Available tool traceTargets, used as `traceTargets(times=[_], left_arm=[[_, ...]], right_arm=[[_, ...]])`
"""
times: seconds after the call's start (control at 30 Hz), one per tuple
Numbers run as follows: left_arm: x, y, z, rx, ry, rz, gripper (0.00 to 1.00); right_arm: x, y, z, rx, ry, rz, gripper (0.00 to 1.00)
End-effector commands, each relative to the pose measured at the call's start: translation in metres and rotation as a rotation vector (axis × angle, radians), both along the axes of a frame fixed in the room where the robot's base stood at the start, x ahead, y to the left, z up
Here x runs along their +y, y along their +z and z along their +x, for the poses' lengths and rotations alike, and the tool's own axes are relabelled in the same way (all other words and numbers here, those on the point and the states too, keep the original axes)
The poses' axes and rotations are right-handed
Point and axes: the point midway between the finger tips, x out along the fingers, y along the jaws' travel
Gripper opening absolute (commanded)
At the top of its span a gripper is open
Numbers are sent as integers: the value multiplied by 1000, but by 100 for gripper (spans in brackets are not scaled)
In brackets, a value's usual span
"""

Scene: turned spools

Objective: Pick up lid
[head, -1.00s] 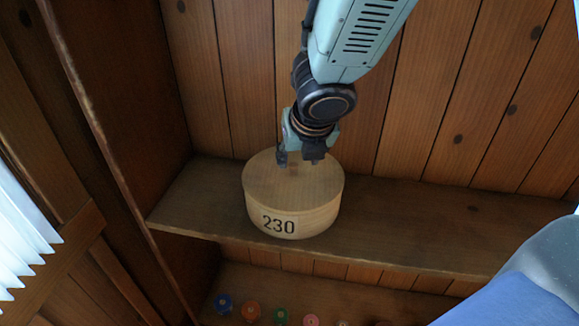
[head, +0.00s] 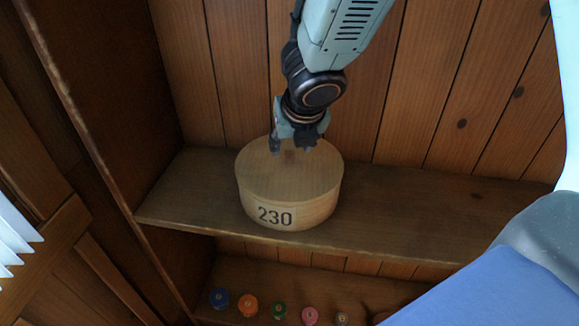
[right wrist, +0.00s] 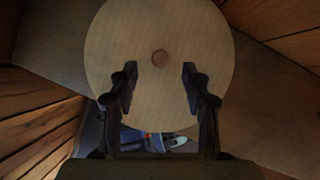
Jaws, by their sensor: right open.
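A round light-wood box marked 230 (head: 275,216) stands upright on the shelf. Its flat round lid (head: 262,175) is on top. My right gripper (head: 292,149) is over the back part of the lid, pointing down. I cannot tell the exact height above the lid. My left gripper is not in view.
The wooden shelf (head: 410,210) is bare to the right of the box. A plank wall (head: 440,80) stands close behind, and an upright side panel (head: 100,90) rises to the left. Several coloured spools, including an orange one (head: 248,305), stand in a row on the level below.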

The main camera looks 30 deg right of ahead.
Motion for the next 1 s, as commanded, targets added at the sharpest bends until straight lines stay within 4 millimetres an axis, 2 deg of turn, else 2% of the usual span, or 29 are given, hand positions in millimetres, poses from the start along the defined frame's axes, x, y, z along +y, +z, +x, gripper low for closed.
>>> traceTargets(times=[0.03,0.23,0.53,1.0], left_arm=[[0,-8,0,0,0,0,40],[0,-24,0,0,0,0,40],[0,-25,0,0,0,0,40],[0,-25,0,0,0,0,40]], right_arm=[[-1,-10,3,2,0,2,48],[-5,-33,17,2,0,2,48],[-6,-35,21,1,0,0,48],[-6,-35,21,1,0,0,9]])
